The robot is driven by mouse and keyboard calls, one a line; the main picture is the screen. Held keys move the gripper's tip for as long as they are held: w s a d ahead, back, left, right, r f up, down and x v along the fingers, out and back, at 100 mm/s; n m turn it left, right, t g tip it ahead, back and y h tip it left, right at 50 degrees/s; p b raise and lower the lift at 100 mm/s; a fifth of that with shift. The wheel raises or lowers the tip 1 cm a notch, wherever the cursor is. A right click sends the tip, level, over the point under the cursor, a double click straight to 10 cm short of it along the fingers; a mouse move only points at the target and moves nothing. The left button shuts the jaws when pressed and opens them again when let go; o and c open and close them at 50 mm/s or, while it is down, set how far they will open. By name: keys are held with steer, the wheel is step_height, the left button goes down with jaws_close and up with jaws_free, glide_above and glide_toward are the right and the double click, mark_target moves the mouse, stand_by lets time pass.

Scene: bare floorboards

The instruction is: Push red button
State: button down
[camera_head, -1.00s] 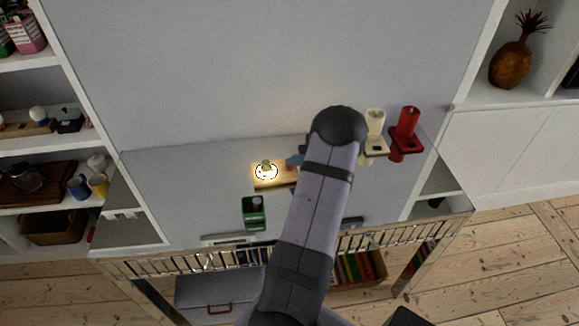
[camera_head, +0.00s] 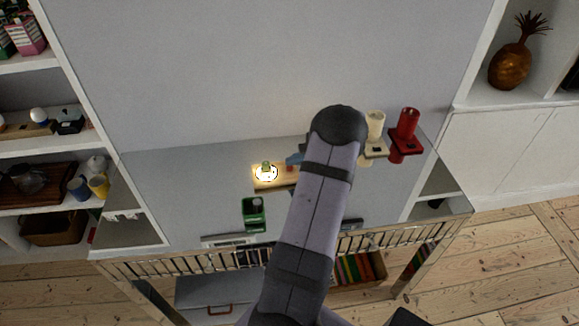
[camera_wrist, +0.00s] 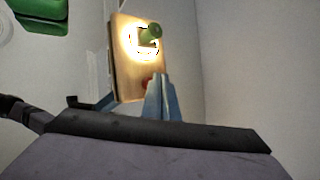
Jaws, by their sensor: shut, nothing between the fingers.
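The red button (camera_wrist: 146,83) sits on a wooden board (camera_wrist: 127,60), partly behind my fingertips in the wrist view. It also shows as a small red spot in the head view (camera_head: 290,169), beside my arm. A lit bulb with a green part (camera_wrist: 150,33) is on the same board, which shows in the head view (camera_head: 268,182). My gripper (camera_wrist: 160,80) has its blue fingers together and empty, with the tips over or just beside the button. Whether they touch it is unclear. The gripper shows only partly in the head view (camera_head: 295,159), behind my arm.
A green holder (camera_head: 254,217) stands left of my arm on the grey tabletop. A cream holder (camera_head: 375,130) and a red holder (camera_head: 406,130) stand to the right. A grey wall rises behind. Shelves flank both sides.

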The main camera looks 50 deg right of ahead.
mark_target(290, 170)
steer(key=shift+r+p, duration=1.6)
steer(key=shift+r, duration=1.3)
steer(key=w+a+r+n+g+y, duration=0.25)
steer(key=a+n, duration=0.35)
steer(key=a, duration=0.9)
steer(key=w+a+r+n+g+y, duration=0.1)
steer(key=w+a+n+g, duration=0.15)
steer(key=a+n, duration=0.85)
steer(key=s+a+n+g+h, duration=0.1)
steer(key=s+a+n, duration=0.4)
steer(key=a, duration=0.5)
steer(key=s+a+r+n+g+h, duration=0.1)
steer(key=s+a+n, duration=0.4)
steer(key=s+a, duration=0.5)
steer(key=shift+s+n+g+h, duration=0.25)
steer(key=shift+g+h, duration=0.3)
steer(key=shift+g, duration=0.55)
